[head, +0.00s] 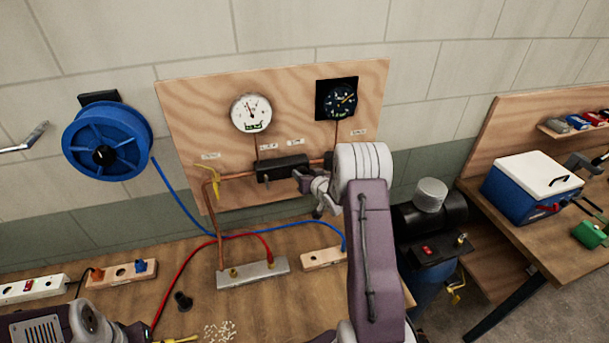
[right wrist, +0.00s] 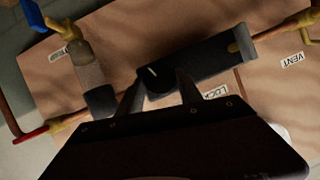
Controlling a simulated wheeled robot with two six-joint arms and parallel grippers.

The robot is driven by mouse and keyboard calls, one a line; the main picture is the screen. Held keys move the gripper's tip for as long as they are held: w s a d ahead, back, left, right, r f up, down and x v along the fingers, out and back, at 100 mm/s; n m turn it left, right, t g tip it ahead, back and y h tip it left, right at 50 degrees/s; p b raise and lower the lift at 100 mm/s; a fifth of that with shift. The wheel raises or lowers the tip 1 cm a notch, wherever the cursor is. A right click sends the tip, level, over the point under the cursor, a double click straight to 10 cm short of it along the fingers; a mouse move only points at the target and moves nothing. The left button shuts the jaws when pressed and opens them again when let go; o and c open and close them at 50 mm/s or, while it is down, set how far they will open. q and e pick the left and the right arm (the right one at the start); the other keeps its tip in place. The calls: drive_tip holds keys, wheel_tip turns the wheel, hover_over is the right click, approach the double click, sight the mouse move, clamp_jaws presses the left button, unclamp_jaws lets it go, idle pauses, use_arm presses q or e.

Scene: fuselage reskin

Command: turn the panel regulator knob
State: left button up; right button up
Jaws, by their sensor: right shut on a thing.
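The black panel regulator (head: 284,168) sits on the copper pipe on the upright wooden board, below the two gauges. In the right wrist view its long dark body (right wrist: 210,65) runs slantwise, and the round black knob (right wrist: 154,77) with a white mark faces me. My right gripper (head: 303,180) reaches the regulator's right end. In the right wrist view the two fingers of my right gripper (right wrist: 158,88) are on either side of the knob, shut on it. Part of the knob is hidden behind the gripper. My left arm shows at the bottom left, but its fingertips do not.
A white gauge (head: 251,113) and a black gauge (head: 341,100) are on the board (head: 190,110). A blue hose reel (head: 107,143) hangs at left. Red and blue hoses cross the bench near a metal manifold (head: 252,273). A compressor (head: 430,215) stands right of my arm.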

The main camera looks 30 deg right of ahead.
drive_tip(key=shift+w+a+f+n+h+b, duration=0.1)
drive_tip(key=shift+a+n+h+b, duration=0.1)
drive_tip(key=shift+n+h+b, duration=1.5)
drive_tip(key=shift+a+f+n+h+b, duration=0.2)
drive_tip(key=shift+n+h+b, duration=0.75)
drive_tip(key=shift+n+b, duration=1.45)
drive_tip(key=shift+w+a+n+h+b, duration=0.1)
drive_tip(key=shift+a+n+h+b, duration=0.15)
drive_tip(key=shift+n+h+b, duration=1.45)
drive_tip(key=shift+n+y+b, duration=0.3)
drive_tip(key=shift+y+b, duration=0.05)
drive_tip(key=shift+b, duration=0.05)
drive_tip(key=o, duration=1.4)
drive_tip(key=shift+c, duration=0.2)
